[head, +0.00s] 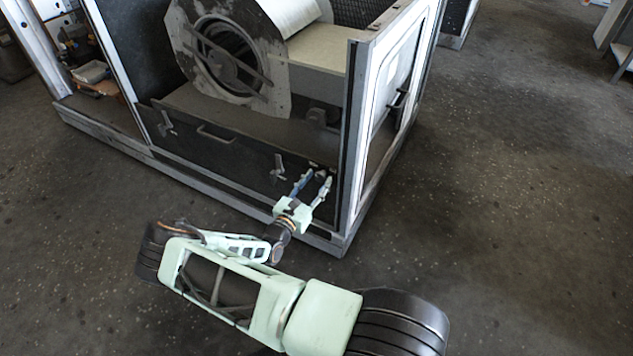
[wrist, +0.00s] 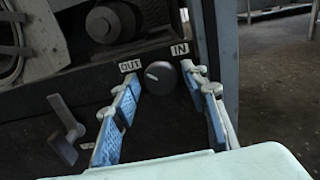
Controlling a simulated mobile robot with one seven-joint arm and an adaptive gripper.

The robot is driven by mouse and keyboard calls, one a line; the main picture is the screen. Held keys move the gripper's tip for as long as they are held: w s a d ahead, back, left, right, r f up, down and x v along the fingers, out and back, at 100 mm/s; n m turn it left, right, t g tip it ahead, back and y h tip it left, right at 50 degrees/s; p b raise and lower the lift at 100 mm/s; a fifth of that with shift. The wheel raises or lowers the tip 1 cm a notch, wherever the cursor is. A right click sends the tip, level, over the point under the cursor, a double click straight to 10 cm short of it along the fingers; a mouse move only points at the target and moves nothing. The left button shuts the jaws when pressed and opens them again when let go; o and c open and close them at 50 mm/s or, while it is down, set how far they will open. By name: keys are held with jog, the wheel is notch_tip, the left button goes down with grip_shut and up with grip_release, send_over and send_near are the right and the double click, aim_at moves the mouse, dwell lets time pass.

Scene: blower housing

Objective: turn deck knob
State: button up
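The deck knob (wrist: 160,77) is a round dark knob with a pale pointer mark, on the dark panel in the wrist view. The mark points to the left, on the side of the OUT label (wrist: 130,66). The IN label (wrist: 180,49) is at its upper right. My gripper (wrist: 160,100) is open, with one blue-padded finger on each side of the knob's lower area; I cannot tell if either touches it. In the head view my gripper (head: 312,178) is at the right end of the housing's lower front panel, with the fingers apart. The knob is hard to make out there.
A latch handle (wrist: 66,130) sticks out left of the fingers; it also shows in the head view (head: 278,168). The housing's corner post (head: 352,140) stands close on the right. The blower (head: 225,55) is above the panel. Open floor (head: 510,210) lies to the right.

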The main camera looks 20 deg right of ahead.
jog(key=c, duration=0.9)
jog(key=shift+o, duration=0.2)
jog(key=shift+m+p, duration=0.3)
jog(key=shift+m, duration=0.1)
jog(key=m+p, duration=0.2)
jog(key=m, duration=0.1)
jog(key=shift+r+m, duration=0.1)
jog(key=shift+m, duration=0.3)
jog(key=shift+m+p, duration=1.15)
jog(key=shift+m, duration=1.05)
jog(key=o, duration=1.2)
jog(key=shift+c, duration=0.2)
jog(key=shift+s, duration=0.1)
